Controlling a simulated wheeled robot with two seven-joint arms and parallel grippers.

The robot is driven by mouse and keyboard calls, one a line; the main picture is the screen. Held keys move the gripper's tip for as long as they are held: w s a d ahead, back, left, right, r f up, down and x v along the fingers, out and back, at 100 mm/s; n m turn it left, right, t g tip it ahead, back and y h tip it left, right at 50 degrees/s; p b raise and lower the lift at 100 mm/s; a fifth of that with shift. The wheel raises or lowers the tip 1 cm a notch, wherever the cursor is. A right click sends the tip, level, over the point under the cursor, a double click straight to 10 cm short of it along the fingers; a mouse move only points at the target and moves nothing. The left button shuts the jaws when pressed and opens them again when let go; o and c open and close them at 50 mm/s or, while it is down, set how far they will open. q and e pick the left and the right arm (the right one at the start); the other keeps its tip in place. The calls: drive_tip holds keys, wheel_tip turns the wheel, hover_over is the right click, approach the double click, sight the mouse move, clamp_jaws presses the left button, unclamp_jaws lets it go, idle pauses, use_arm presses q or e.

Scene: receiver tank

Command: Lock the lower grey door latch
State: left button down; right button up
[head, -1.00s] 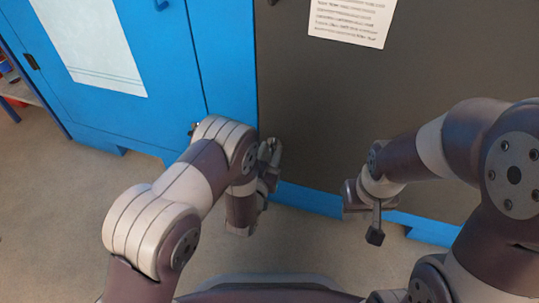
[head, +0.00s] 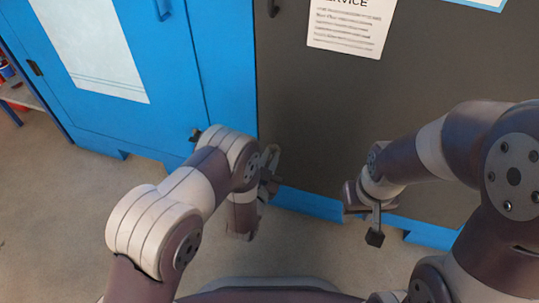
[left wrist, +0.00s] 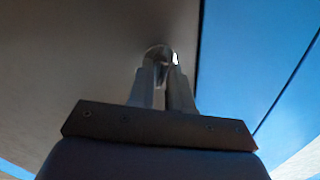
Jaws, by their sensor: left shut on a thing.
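The grey door (head: 330,120) is the wide dark panel in the head view, meeting the blue cabinet at its left edge. My left gripper (head: 270,168) is against the lower left part of this door, partly hidden by my own arm. In the left wrist view, my left gripper's fingers (left wrist: 164,78) are closed together on the lower grey door latch (left wrist: 159,53), a small rounded metal piece next to the door's edge. Most of the latch is hidden between the fingers; its exact angle is unclear. My right gripper (head: 366,215) hangs before the door, away from the latch; its jaw opening is unclear.
A blue door (head: 160,95) with a white sheet (head: 90,45) stands to the left. A notice (head: 350,25) is on the grey door. A dark handle (head: 273,8) is at the top. Open floor (head: 60,200) lies at lower left.

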use_arm(q)
drive_tip(key=m+p, duration=0.2)
drive_tip(key=m, duration=0.1)
drive_tip(key=shift+r+m, duration=0.1)
drive_tip(key=shift+m, duration=0.3)
drive_tip(key=m+p, duration=0.1)
drive_tip(key=m, duration=0.2)
drive_tip(key=shift+m+p, duration=0.3)
drive_tip(key=shift+p, duration=0.05)
drive_tip(key=m+p, duration=0.1)
drive_tip(key=m, duration=0.2)
drive_tip(key=shift+s+d+m, duration=0.1)
drive_tip(key=shift+m, duration=0.2)
drive_tip(key=shift+f+m+p, duration=0.25)
drive_tip(key=shift+m+p, duration=0.6)
drive_tip(key=shift+m, duration=0.95)
drive_tip(key=c, duration=1.2)
unclamp_jaws()
